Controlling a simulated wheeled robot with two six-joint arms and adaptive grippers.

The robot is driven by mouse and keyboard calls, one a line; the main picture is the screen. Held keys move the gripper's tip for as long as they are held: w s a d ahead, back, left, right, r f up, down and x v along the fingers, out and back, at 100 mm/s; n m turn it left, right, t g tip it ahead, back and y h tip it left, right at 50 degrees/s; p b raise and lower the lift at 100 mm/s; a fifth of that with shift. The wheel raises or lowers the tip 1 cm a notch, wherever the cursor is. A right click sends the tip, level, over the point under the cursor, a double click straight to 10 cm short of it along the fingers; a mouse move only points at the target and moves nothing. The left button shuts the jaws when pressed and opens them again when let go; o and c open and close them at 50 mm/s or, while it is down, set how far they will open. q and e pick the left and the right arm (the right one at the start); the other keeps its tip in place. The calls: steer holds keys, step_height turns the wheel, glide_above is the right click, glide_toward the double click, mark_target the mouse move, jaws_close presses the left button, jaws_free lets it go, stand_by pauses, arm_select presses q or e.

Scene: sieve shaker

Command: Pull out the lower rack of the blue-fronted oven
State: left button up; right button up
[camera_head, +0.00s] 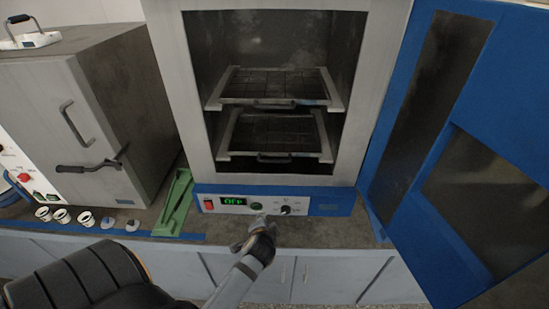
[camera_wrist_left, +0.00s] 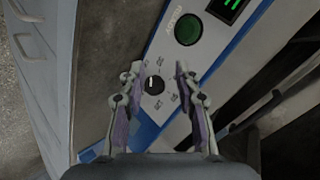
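The blue-fronted oven (camera_head: 330,203) stands open, with its blue door (camera_head: 505,55) swung out to the right. Inside, the lower rack (camera_head: 275,132) sits under the upper rack (camera_head: 275,85); both look pushed in. The lower rack has a dark handle (camera_head: 273,158) at its front. My left gripper (camera_head: 262,228) is in front of the control panel, below the lower rack. In the left wrist view its fingers (camera_wrist_left: 158,70) are apart with nothing held. A black knob (camera_wrist_left: 154,84) shows between them; contact cannot be told. My right gripper is not in view.
A grey oven (camera_head: 105,110) with a dark handle stands at the left. A green piece (camera_head: 174,203) lies between the ovens. Several small white cups (camera_head: 62,215) and grey-lidded pieces stand on the bench at the left. The open door limits room on the right.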

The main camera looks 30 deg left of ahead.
mark_target(274, 161)
arm_select(q)
steer(key=w+a+r+m+t+y, duration=0.1)
steer(key=w+r+m+t+y, duration=0.35)
steer(key=r, duration=1.05)
steer(key=shift+m+h, duration=0.45)
steer(key=shift+h, duration=0.3)
steer(key=p+x, duration=0.1)
steer(key=x, duration=0.3)
steer(key=p+x, duration=0.1)
steer(key=x, duration=0.3)
steer(key=p+x, duration=0.1)
steer(key=x, duration=0.3)
steer(key=shift+w+d+r, duration=0.25)
steer(key=shift+d+r, duration=0.05)
steer(key=shift+d, duration=0.1)
steer(key=shift+c, duration=0.3)
jaws_close()
